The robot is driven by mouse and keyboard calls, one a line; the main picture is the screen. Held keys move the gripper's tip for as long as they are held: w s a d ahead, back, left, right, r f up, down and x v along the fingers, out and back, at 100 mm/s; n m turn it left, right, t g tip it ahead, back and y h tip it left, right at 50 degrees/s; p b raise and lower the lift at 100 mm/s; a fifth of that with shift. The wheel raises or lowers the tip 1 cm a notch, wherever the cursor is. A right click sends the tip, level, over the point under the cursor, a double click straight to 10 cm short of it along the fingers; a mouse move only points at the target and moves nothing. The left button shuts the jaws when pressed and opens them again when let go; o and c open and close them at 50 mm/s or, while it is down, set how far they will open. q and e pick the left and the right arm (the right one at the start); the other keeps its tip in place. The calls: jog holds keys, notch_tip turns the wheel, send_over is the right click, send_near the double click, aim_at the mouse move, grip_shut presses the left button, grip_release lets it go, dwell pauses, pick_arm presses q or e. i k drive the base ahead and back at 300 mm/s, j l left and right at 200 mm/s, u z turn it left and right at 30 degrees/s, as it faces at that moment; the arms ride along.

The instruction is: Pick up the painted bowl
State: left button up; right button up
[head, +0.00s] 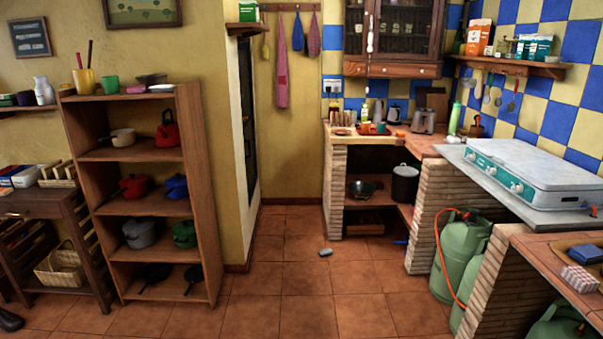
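I cannot tell for certain which thing is the painted bowl. A dark, wide bowl-like dish (151,79) stands on top of the wooden shelf unit at left, beside a green cup (111,85). Another dark bowl (361,188) sits on the low shelf under the back counter, left of a lidded pot (405,184). No painted pattern can be made out on either at this size. Neither of my grippers can be made out in the head view.
The shelf unit (188,110) holds several pots and pans. A small grey object (325,252) lies on the open tiled floor (285,285). Brick counters with a gas stove (535,180) and green gas bottles (455,265) line the right side. A dark wooden table (45,203) stands at left.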

aim_at(360, 191)
jog(key=i, duration=2.3)
